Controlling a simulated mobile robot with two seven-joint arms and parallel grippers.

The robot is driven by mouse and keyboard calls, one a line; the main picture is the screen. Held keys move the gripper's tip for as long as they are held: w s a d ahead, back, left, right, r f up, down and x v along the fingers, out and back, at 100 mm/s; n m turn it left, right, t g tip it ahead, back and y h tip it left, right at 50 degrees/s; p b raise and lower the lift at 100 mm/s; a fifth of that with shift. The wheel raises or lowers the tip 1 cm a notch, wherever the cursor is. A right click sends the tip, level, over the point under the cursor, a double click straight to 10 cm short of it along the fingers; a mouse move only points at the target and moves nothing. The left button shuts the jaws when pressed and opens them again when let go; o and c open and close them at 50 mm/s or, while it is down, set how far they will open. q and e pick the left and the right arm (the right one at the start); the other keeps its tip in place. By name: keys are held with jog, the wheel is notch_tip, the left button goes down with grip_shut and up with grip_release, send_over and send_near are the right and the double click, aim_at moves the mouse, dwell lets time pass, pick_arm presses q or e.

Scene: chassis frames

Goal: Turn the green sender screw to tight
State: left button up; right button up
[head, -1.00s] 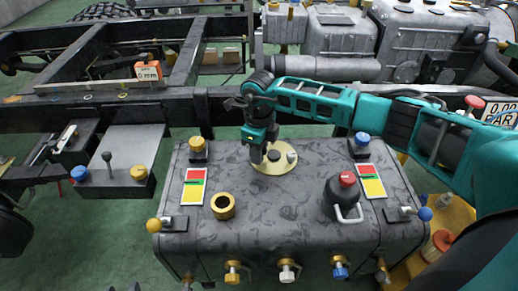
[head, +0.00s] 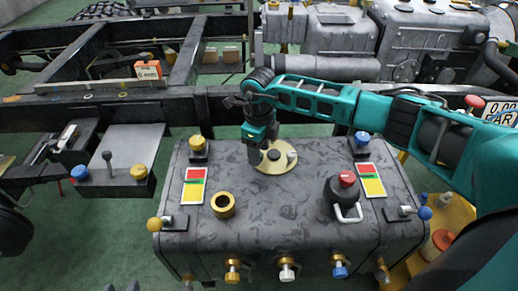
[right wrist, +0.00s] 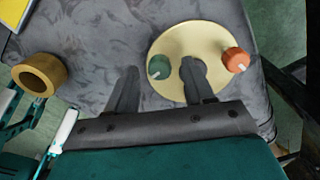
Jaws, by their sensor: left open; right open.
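The green sender screw (right wrist: 158,66), a small round knob with a white mark, sits on the left part of a brass disc (right wrist: 190,38) in the right wrist view. The fingertips of my right gripper (right wrist: 160,68) are open on either side of it, with gaps showing; I cannot tell their height above it. In the head view my right gripper (head: 255,152) points down at the left edge of the disc (head: 268,168), and the green screw cannot be made out. My left gripper (head: 122,288) shows only its dark tips at the bottom edge, apart from the tank.
An orange screw (right wrist: 236,60) sits on the disc's right side. The disc is on a dark mottled tank (head: 285,225), with a brass ring (head: 223,205), a red-topped cap (head: 346,182) and two coloured cards around it. Frame rails (head: 90,105) run behind.

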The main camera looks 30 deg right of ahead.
notch_tip(320, 180, up, 12)
jog(key=p, duration=0.2)
jog(key=shift+r, duration=0.25)
